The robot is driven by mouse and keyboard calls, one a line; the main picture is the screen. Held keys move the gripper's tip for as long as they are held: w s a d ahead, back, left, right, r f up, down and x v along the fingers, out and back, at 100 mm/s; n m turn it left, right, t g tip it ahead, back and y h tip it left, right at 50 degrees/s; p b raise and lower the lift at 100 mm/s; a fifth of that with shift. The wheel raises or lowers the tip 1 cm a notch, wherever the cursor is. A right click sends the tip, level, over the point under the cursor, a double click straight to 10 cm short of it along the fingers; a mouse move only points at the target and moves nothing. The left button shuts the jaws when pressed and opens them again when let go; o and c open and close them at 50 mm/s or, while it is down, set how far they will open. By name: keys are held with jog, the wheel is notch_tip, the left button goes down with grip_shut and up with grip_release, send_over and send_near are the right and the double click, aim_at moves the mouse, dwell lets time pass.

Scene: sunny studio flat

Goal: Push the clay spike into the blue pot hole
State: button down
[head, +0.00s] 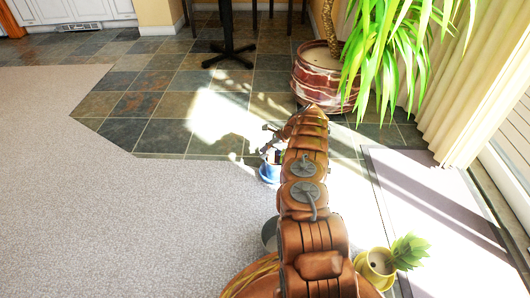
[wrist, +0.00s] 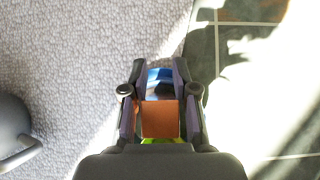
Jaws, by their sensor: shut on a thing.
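My gripper (wrist: 160,100) is shut on the clay spike (wrist: 160,118), whose square orange-brown top shows between the two fingers in the wrist view. The blue pot (head: 269,173) stands on the floor in the head view, partly hidden by my arm. Part of the blue pot (wrist: 160,76) also shows just beyond the spike between the fingers. In the head view my gripper (head: 272,146) is over the blue pot. The spike's lower end and the pot's hole are hidden, so I cannot tell whether the spike is in the hole. A strip of green shows below the spike's top.
A large red planter (head: 318,82) with a tall plant is at the back. A grey rounded object (wrist: 12,124) is at the wrist view's left edge. Carpet (head: 120,220) on the left is clear.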

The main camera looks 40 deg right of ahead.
jog(key=shift+s+a+f+b, duration=0.15)
jog(key=shift+a+f+b, duration=0.2)
jog(key=shift+f, duration=0.45)
jog(key=shift+d+r, duration=0.1)
jog(key=shift+w, duration=0.2)
jog(key=shift+w+a+f+n+g+h+b, duration=0.2)
jog(key=shift+n+g+b, duration=0.1)
jog(key=shift+g+b, duration=0.15)
jog(key=shift+w+a+f+n+g+h+b, duration=0.1)
jog(key=shift+a+n+g+b, duration=0.15)
jog(key=shift+g+b, duration=0.2)
jog(key=shift+r, duration=0.1)
dwell(0.4)
jog(key=c, duration=1.2)
grip_release()
jog(key=shift+o, duration=0.2)
jog(key=o, duration=0.5)
